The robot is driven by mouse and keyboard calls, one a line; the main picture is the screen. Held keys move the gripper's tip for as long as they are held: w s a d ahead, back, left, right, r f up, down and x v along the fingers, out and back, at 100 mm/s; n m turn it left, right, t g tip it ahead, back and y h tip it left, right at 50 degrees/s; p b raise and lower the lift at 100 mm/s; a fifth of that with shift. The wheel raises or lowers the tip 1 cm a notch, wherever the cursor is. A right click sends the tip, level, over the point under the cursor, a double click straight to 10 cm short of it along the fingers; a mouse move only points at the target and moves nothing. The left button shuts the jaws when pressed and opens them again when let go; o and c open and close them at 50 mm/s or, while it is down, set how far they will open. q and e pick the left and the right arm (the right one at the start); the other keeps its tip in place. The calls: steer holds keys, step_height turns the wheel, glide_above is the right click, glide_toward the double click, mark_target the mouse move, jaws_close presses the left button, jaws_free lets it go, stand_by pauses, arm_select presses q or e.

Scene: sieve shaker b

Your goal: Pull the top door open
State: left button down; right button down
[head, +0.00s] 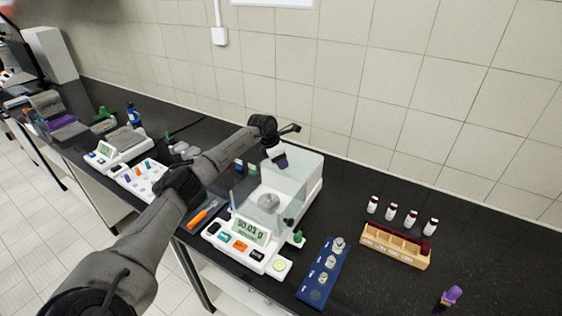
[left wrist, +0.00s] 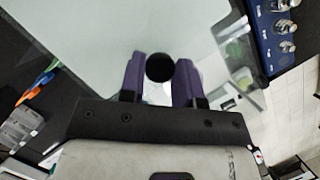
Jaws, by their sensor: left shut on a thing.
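The balance (head: 240,234) is a white unit with a lit display and a clear glass weighing chamber on top. Its top door (head: 305,162) is the glass panel over the chamber; it fills much of the left wrist view as a pale pane (left wrist: 75,35). My left gripper (head: 279,160) is at the top of the chamber. In the left wrist view its two purple fingers (left wrist: 160,80) are on either side of a round black knob (left wrist: 160,67), shut on it. A metal weight (head: 268,201) shows inside the chamber.
A blue block with metal weights (head: 325,270) lies right of the balance, beside a wooden rack (head: 396,246) and several small vials (head: 391,211). An orange-handled tool (head: 203,213) lies to the left. The tiled wall stands behind; dark bench is free at the right.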

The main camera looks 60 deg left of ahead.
steer(key=shift+s+f, duration=0.1)
steer(key=shift+s, duration=0.25)
arm_select(q)
steer(key=c, duration=0.8)
jaws_free()
arm_select(e)
steer(key=shift+w+d, duration=0.1)
steer(key=shift+d, duration=0.15)
arm_select(q)
steer(key=shift+s+r, duration=0.1)
steer(key=shift+v, duration=6.85)
arm_select(e)
steer(key=shift+f, duration=0.15)
steer(key=shift+a, duration=0.1)
